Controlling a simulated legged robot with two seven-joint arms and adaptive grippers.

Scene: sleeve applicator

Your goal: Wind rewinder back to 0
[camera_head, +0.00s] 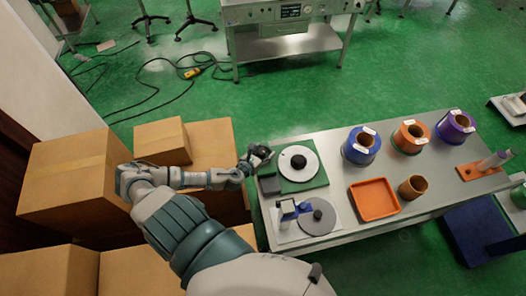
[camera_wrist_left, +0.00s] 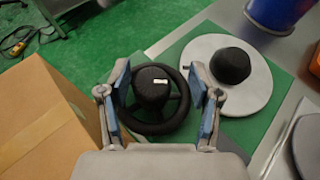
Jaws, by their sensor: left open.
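The rewinder is a green base (camera_head: 318,183) with a white disc (camera_head: 311,166) and a black hub, at the left end of the table. The disc (camera_wrist_left: 262,92) also shows in the left wrist view. Beside it, toward the boxes, is a black handwheel (camera_wrist_left: 155,127) with a raised round centre bearing a small white mark. My left gripper (camera_head: 260,156) is at this handwheel. In the wrist view its blue-padded fingers (camera_wrist_left: 160,88) are open, one on each side of the wheel. I cannot tell whether they touch it. My right gripper is not in view.
Cardboard boxes (camera_head: 75,170) stand close to the left of the table (camera_head: 335,168). A second unit with a grey disc (camera_head: 318,222) is nearer. An orange tray (camera_head: 374,199), a brown roll (camera_head: 412,187) and blue, orange and purple spools stand farther right. Cables lie on the green floor.

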